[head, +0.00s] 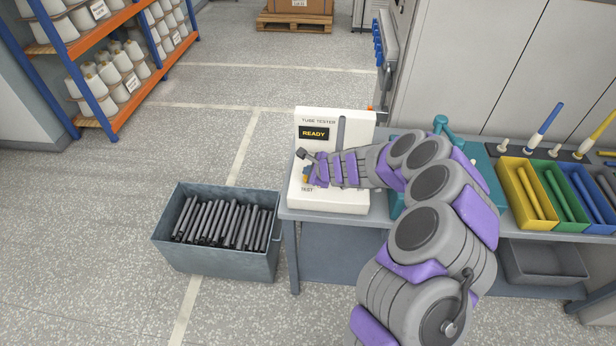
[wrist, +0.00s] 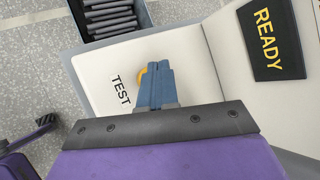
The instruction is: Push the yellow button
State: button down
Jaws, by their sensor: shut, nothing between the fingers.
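The yellow button is on the white tube tester (head: 325,202), above the word TEST. In the wrist view a small yellow edge of the button (wrist: 141,76) shows beside my fingertips, and the fingers hide the rest of it. My gripper (head: 306,178) is shut and empty, with its fingers over the button. In the wrist view its blue fingers (wrist: 156,72) are together. I cannot tell whether they touch the button. The tester's dark display (head: 314,133) reads READY.
A grey bin (head: 173,258) of dark tubes stands on the floor left of the bench (head: 338,216). Yellow (head: 510,178), green and blue trays with tubes stand at the right. An orange and blue shelf (head: 128,98) with bobbins is at the back left.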

jog(key=shift+f+b, duration=0.4)
jog(key=shift+f, duration=0.1)
dwell(0.4)
jog(key=shift+r, duration=0.15)
jog(key=shift+r+p, duration=0.8)
jog(key=shift+p, duration=0.05)
jog(key=shift+r+p, duration=2.15)
jog(key=shift+r, duration=0.4)
